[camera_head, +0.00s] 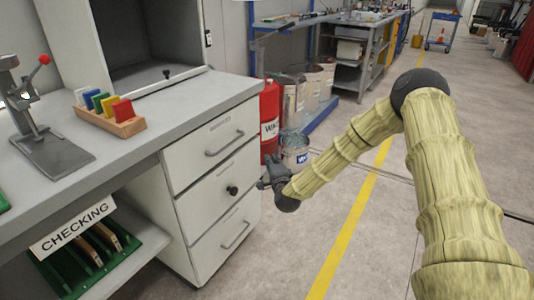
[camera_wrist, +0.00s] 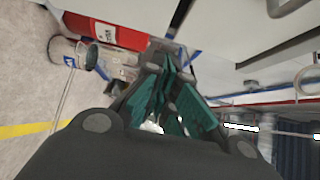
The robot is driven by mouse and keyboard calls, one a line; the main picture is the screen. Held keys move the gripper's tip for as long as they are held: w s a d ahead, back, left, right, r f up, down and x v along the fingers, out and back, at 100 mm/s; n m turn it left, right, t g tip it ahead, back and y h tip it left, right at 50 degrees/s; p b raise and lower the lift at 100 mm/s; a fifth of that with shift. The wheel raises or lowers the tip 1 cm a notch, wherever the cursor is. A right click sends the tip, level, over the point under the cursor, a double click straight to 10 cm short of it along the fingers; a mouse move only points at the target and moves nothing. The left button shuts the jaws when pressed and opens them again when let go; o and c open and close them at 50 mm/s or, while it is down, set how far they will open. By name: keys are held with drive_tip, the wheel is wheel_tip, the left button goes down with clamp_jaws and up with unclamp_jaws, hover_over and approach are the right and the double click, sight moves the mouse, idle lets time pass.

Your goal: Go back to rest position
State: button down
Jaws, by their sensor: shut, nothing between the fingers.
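My arm, in a yellowish sleeve, reaches from the right in the head view. All three drawers look shut.
A workbench (camera_head: 180,115) carries a wooden block with coloured pieces (camera_head: 110,117) and a lever press (camera_head: 40,140). A red cylinder (camera_head: 269,118) and a paint bucket (camera_head: 295,152) stand behind my gripper. The floor (camera_head: 330,215) around the yellow line is clear.

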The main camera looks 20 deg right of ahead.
drive_tip(key=s+a+f+n+g+y, duration=0.2)
drive_tip(key=s+a+f+n+g, duration=0.15)
drive_tip(key=s+a+f, duration=0.45)
drive_tip(key=s+a+f+n+g+y, duration=0.25)
drive_tip(key=s+a+f+n, duration=0.3)
drive_tip(key=s+f, duration=0.55)
drive_tip(key=s+a+f+n+g, duration=0.1)
drive_tip(key=s+f+n+g, duration=0.3)
drive_tip(key=s, duration=0.7)
drive_tip(key=s+a+f+n+g, duration=0.25)
drive_tip(key=s+f, duration=0.25)
drive_tip(key=s, duration=0.5)
drive_tip(key=s+d+n+g+h, duration=0.1)
drive_tip(key=s+d+n+g, duration=0.15)
drive_tip(key=s, duration=0.75)
drive_tip(key=s+d+n+g+h, duration=0.1)
drive_tip(key=s+d+g, duration=0.15)
drive_tip(key=s, duration=0.65)
wheel_tip(320, 180, up, 20)
drive_tip(key=a+p, duration=0.1)
drive_tip(key=p, duration=1.9)
drive_tip(key=shift+w+f, duration=0.15)
drive_tip(key=shift+w, duration=0.1)
